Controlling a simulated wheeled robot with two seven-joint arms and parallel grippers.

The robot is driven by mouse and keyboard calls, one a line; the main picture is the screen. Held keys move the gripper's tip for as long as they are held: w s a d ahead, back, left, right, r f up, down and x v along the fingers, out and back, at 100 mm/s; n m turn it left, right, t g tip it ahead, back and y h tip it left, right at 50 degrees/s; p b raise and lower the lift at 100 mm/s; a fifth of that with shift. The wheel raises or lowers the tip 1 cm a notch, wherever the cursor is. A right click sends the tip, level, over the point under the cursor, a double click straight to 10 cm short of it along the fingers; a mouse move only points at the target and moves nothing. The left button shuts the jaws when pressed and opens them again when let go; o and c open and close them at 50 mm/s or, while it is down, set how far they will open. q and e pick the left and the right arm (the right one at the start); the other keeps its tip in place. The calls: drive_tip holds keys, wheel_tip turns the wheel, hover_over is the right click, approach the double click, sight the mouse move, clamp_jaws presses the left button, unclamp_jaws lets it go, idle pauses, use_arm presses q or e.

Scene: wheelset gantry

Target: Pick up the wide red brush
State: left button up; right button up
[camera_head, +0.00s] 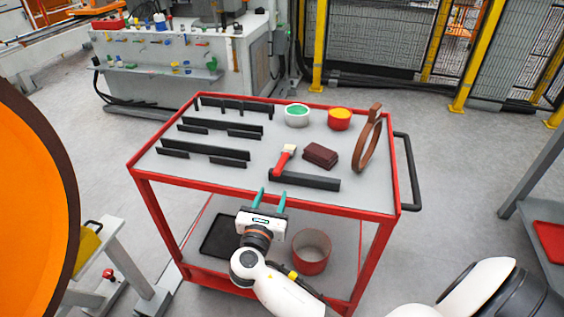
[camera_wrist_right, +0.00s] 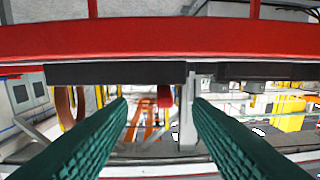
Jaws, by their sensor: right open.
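The red brush (camera_head: 283,162) with a pale end lies on the cart's top, leaning against the left part of a black bar (camera_head: 305,181). My right gripper (camera_head: 269,198) is open and empty at the cart's front edge, with its two teal fingers pointing toward the bar and brush. In the right wrist view, which looks upside down, a small red piece (camera_wrist_right: 164,97), apparently the brush, shows between the open fingers beyond the black bar. The gripper is apart from the brush. My left gripper is not in view.
The red-framed cart (camera_head: 200,184) also holds several black bars, a green-filled bowl (camera_head: 297,115), a yellow-filled red pot (camera_head: 339,119), a dark red block (camera_head: 320,155) and a brown ring (camera_head: 368,138). A bucket (camera_head: 310,252) and black tray (camera_head: 222,236) are on the lower shelf.

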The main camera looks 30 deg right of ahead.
sight(281, 163)
drive_tip(key=x, duration=0.6)
drive_tip(key=shift+w+d+r+p, duration=0.15)
drive_tip(key=shift+r+p, duration=0.2)
drive_tip(key=shift+w+d+r, duration=0.15)
drive_tip(key=shift+w+d, duration=0.15)
drive_tip(key=shift+w, duration=0.1)
drive_tip(key=x, duration=0.4)
drive_tip(key=shift+w+p, duration=0.3)
drive_tip(key=shift+c, duration=0.2)
clamp_jaws()
